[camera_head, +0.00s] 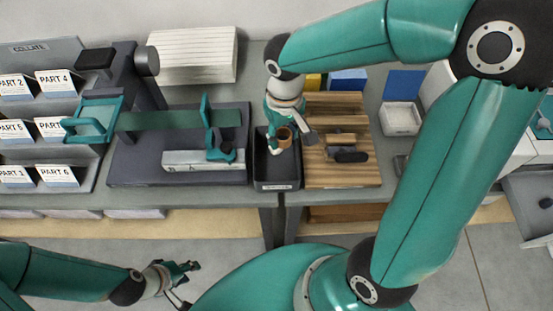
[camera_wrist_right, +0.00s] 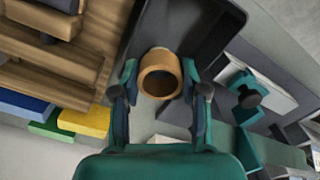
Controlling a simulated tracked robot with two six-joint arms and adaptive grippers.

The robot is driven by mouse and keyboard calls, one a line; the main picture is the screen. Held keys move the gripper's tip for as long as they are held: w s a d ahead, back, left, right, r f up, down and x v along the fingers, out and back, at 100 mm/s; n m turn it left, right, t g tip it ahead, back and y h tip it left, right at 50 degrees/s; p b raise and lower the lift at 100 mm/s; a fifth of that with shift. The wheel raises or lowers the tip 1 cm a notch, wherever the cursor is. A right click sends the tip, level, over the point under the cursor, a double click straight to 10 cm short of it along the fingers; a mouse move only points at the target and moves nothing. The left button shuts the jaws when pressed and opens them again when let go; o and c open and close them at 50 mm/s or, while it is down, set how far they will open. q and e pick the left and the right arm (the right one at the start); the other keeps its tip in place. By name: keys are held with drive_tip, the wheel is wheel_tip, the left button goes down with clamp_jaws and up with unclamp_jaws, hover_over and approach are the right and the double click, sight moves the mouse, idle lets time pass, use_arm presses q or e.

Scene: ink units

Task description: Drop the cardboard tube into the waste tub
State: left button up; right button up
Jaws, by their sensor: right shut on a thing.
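The cardboard tube (camera_head: 284,137) is a short brown ring held in my right gripper (camera_head: 285,135). In the right wrist view the tube (camera_wrist_right: 160,73) sits between the two fingers of the right gripper (camera_wrist_right: 160,90), its hollow end facing the camera. The waste tub (camera_head: 277,184) is a dark open box on the bench, with a label on its front. The tube is over the tub's opening; the tub (camera_wrist_right: 222,22) shows behind it in the wrist view. My left gripper (camera_head: 184,284) is low at the left, away from the bench, with its fingers apart and nothing between them.
A wooden slatted board (camera_head: 345,180) with a dark-handled tool stands right of the tub. A dark press-like machine (camera_head: 180,178) stands close on its left. Labelled part bins (camera_head: 55,80) are at the far left, a white box (camera_head: 400,118) at the right.

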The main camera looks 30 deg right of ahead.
wheel_tip(320, 180, down, 3)
drive_tip(key=shift+w+r+b, duration=0.1)
drive_tip(key=shift+r+b, duration=0.05)
drive_tip(key=shift+b, duration=0.55)
drive_tip(key=shift+f+b, duration=0.45)
drive_tip(key=shift+f, duration=0.2)
drive_tip(key=o, duration=0.9)
drive_tip(key=shift+c, duration=0.2)
drive_tip(key=shift+s, duration=0.2)
wheel_tip(320, 180, up, 12)
